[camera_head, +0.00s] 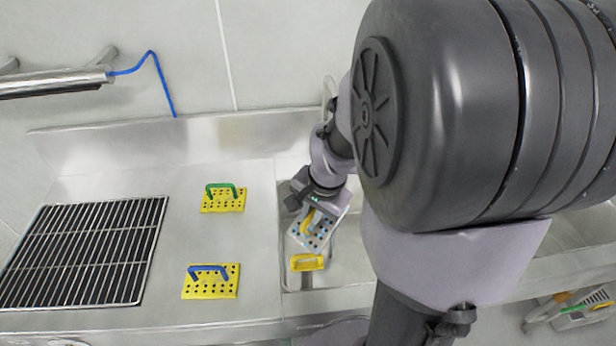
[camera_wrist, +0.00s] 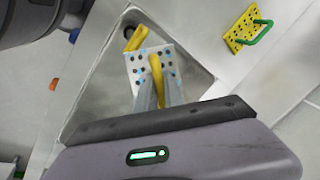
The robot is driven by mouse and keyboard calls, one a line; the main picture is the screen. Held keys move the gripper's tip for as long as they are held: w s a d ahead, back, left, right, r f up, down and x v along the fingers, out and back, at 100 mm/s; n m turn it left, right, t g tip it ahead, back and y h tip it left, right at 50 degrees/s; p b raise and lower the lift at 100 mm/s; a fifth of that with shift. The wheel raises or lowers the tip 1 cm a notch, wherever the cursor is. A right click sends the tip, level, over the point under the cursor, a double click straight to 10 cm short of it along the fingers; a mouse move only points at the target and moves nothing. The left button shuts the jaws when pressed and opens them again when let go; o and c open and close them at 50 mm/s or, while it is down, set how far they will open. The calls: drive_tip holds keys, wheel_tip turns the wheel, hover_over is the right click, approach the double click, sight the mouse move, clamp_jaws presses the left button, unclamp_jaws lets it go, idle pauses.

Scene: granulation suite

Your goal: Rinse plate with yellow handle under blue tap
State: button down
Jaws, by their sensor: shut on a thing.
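A pale grey plate (camera_head: 318,231) with dark holes and blue spots hangs over the sink basin (camera_head: 345,266), tilted. Its yellow handle (camera_head: 309,220) is in my gripper (camera_head: 311,208). In the wrist view the fingers of my gripper (camera_wrist: 158,84) close on the yellow handle (camera_wrist: 156,70), with the plate (camera_wrist: 140,66) beyond them. I cannot clearly make out a blue tap. A small blue part (camera_wrist: 74,35) shows at the basin's left edge in the wrist view, but I cannot tell what it is. My arm hides much of the sink in the head view.
A yellow object (camera_head: 307,262) lies at the basin's near left. Two yellow plates, one with a green handle (camera_head: 222,187) and one with a blue handle (camera_head: 208,268), lie on the steel counter left of the basin.

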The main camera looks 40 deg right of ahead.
idle(0.5)
drive_tip(key=shift+s+a+r+p, duration=0.1)
drive_tip(key=shift+a+r+p, duration=0.2)
drive_tip(key=shift+r+p, duration=0.05)
drive_tip(key=a+r+p, duration=0.1)
drive_tip(key=s+a+r+p, duration=0.1)
drive_tip(key=a+r, duration=0.1)
drive_tip(key=a, duration=0.1)
drive_tip(key=shift+s+r+p, duration=0.15)
drive_tip(key=shift+s+p, duration=0.2)
drive_tip(key=shift+p, duration=0.05)
